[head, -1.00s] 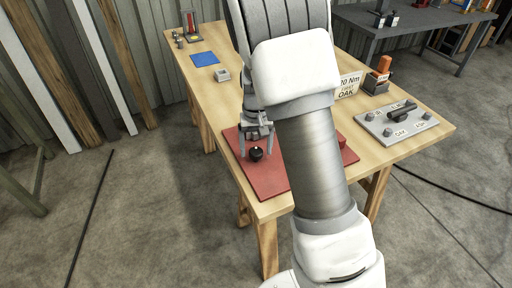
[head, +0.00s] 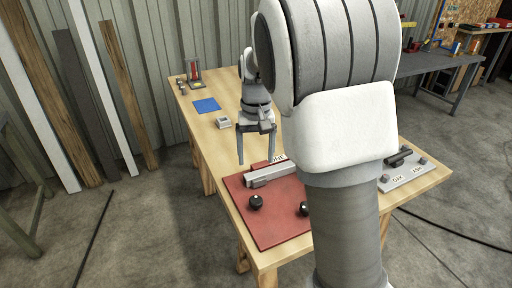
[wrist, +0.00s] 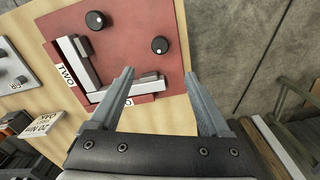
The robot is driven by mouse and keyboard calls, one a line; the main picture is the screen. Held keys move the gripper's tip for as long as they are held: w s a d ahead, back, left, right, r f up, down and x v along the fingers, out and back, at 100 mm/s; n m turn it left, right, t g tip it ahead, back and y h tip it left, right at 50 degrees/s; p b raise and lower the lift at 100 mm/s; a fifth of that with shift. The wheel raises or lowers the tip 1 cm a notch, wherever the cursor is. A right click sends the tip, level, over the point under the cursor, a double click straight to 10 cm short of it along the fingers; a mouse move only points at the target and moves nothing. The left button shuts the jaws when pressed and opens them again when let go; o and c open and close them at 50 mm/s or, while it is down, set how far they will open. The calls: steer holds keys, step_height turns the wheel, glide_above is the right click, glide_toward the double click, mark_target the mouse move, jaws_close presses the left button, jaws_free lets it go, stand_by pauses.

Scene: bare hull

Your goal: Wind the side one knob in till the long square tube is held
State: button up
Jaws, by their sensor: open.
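A red board (head: 240,213) bears two black knobs: the left one (head: 256,202) and the right one (head: 304,209). A light grey square bar (head: 272,175) lies along its far side, by a label partly read as "ONE" (head: 279,158). In the wrist view the bars form an L; one lies beside "TWO" (wrist: 66,75), the other (wrist: 133,88) beside the partly hidden label. The left knob (wrist: 160,44) stands opposite this second bar, apart from it. I cannot tell whether the tube is clamped. My gripper (head: 256,158) is open and empty, beyond the board's far left edge.
My arm hides the board's right part. A grey plate with knobs (head: 402,172) lies at the table's right. A small pale block (head: 223,123) and a blue square (head: 206,105) lie farther back.

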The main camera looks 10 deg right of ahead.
steer(key=shift+r, duration=0.65)
steer(key=shift+f, duration=0.1)
steer(key=n+b, duration=0.5)
steer(key=n, duration=0.3)
glide_toward(256, 200)
step_height(256, 200, down, 9)
steer(key=shift+r, duration=0.15)
